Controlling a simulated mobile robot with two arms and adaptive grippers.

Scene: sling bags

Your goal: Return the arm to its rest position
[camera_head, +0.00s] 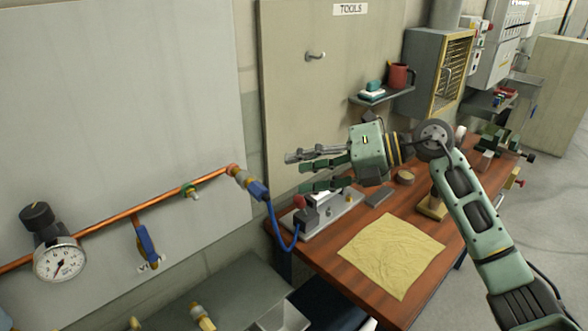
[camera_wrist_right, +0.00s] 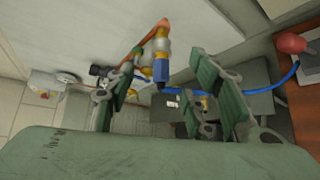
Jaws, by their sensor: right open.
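My right arm comes in from the lower right in the head view, its green links bent at the elbow. My right gripper (camera_head: 303,172) points left in front of the tool board, above the back of the wooden workbench (camera_head: 330,253). Its fingers are spread apart and nothing shows between them. In the right wrist view the fingers of my right gripper (camera_wrist_right: 160,88) are also apart, with the pipe fitting (camera_wrist_right: 161,62) and blue hose visible beyond them. My left gripper is not in view.
A yellow cloth (camera_head: 391,253) lies on the bench. A copper pipe (camera_head: 110,223) with a gauge (camera_head: 60,260) runs along the left wall. A blue hose (camera_head: 277,226) hangs left of the bench. A shelf holds a red mug (camera_head: 399,76). Open floor lies right.

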